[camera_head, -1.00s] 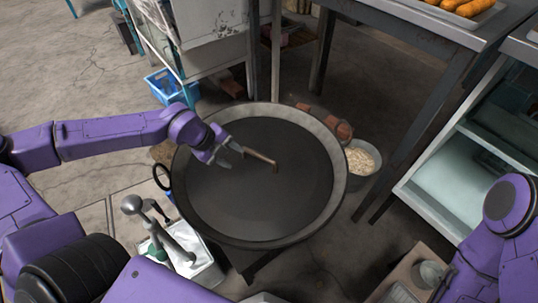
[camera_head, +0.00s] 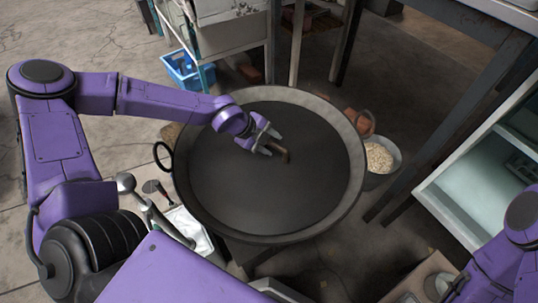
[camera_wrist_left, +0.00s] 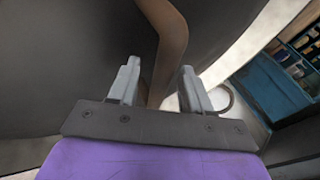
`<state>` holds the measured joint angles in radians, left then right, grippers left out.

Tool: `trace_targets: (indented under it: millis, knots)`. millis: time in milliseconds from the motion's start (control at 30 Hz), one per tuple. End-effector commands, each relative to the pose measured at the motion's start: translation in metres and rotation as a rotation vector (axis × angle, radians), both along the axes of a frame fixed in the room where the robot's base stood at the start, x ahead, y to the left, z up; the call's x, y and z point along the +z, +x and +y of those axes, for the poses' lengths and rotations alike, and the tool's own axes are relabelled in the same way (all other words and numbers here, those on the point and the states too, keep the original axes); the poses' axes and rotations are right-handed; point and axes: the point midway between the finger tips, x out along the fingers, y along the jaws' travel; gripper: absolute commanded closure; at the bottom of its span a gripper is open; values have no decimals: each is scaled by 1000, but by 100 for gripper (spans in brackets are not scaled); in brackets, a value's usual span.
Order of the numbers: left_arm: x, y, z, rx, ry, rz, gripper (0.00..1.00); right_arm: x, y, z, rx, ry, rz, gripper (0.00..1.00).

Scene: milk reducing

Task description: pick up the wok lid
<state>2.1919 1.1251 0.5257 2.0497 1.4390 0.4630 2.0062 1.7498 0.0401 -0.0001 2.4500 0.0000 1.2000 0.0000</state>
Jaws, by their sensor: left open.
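The wok lid (camera_head: 250,195) is a broad dark disc lying inside the rim of the large wok (camera_head: 345,200). Its brown handle (camera_head: 284,154) sticks out past my left gripper near the lid's middle. My left gripper (camera_head: 268,139) is open over the lid, at the handle. In the left wrist view the handle (camera_wrist_left: 170,45) runs between the two grey fingers of the left gripper (camera_wrist_left: 160,70), with a gap on the left side; contact cannot be told. Part of the handle is hidden by the gripper in the head view. My right gripper is not in view.
A bucket of pale pieces (camera_head: 380,158) stands right of the wok. A blue crate (camera_head: 188,70) is behind it at the left. A pale shelf unit (camera_head: 480,190) stands at the right. A white container (camera_head: 188,228) is at the wok's front left.

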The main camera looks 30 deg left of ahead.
Motion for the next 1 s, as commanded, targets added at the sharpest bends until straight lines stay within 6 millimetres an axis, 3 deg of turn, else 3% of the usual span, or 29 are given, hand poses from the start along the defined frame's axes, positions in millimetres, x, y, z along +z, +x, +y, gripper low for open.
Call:
trace_targets:
  millis: [167, 300, 333, 1000]
  knots:
    - [1, 0, 0, 0, 0, 0, 51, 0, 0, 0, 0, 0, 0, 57]
    - [1, 0, 0, -1, 0, 0, 97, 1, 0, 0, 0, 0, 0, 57]
    - [1, 0, 0, -1, 0, 0, 100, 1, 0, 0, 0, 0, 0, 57]
    - [1, 0, 0, -3, 2, 0, 100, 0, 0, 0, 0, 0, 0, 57]
